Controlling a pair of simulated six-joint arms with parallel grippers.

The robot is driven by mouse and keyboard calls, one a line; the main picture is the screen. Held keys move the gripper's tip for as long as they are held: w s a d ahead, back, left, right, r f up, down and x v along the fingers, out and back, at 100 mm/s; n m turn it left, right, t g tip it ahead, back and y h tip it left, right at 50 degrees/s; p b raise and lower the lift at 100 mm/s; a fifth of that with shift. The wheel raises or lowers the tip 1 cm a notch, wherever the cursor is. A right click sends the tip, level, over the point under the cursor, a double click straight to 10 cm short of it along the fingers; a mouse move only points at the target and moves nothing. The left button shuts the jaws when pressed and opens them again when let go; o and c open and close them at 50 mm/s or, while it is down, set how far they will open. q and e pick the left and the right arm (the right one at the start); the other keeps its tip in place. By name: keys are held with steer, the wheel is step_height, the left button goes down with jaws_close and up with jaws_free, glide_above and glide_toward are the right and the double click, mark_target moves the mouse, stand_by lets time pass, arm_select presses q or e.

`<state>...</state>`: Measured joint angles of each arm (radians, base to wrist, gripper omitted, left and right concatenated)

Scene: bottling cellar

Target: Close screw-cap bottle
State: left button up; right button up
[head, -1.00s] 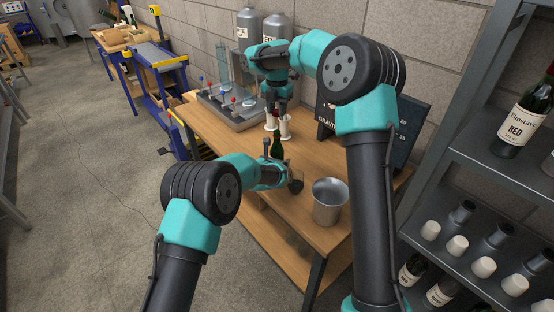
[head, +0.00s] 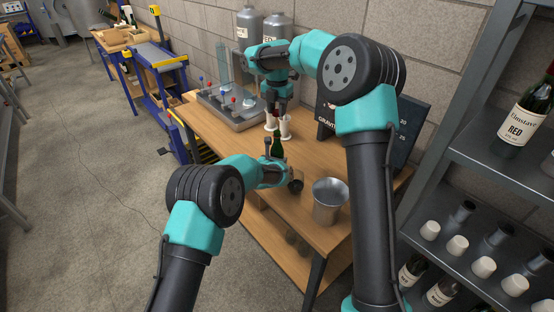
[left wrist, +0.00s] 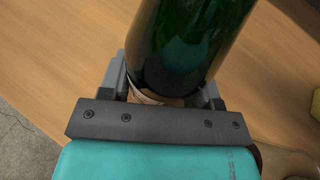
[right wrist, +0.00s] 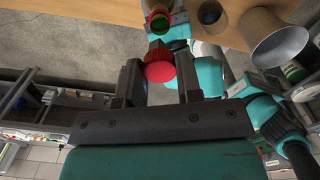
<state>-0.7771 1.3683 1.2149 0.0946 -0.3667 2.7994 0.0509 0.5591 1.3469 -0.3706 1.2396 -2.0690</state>
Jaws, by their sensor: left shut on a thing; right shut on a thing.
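A green bottle (head: 277,145) stands upright above or on the wooden table; I cannot tell whether its base touches. My left gripper (head: 272,158) is shut around it, and the bottle fills the jaws in the left wrist view (left wrist: 185,45). My right gripper (head: 277,106) is above the bottle, pointing down. In the right wrist view a red screw cap (right wrist: 160,67) sits between its fingers. The bottle's open green mouth (right wrist: 158,22) shows beyond the cap, apart from it in that view.
A metal bucket (head: 328,203) stands at the table's front right, with a small dark cup (head: 296,185) beside my left gripper. A filling device (head: 232,112) and a dark sign (head: 385,140) stand farther back. Bare table (head: 200,122) lies left of the bottle.

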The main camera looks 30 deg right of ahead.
arm_select(q)
steer(key=c, duration=0.5)
arm_select(e)
steer(key=shift+f, duration=2.5)
steer(key=shift+f, duration=0.1)
steer(key=shift+f, duration=0.8)
steer(key=shift+f, duration=0.55)
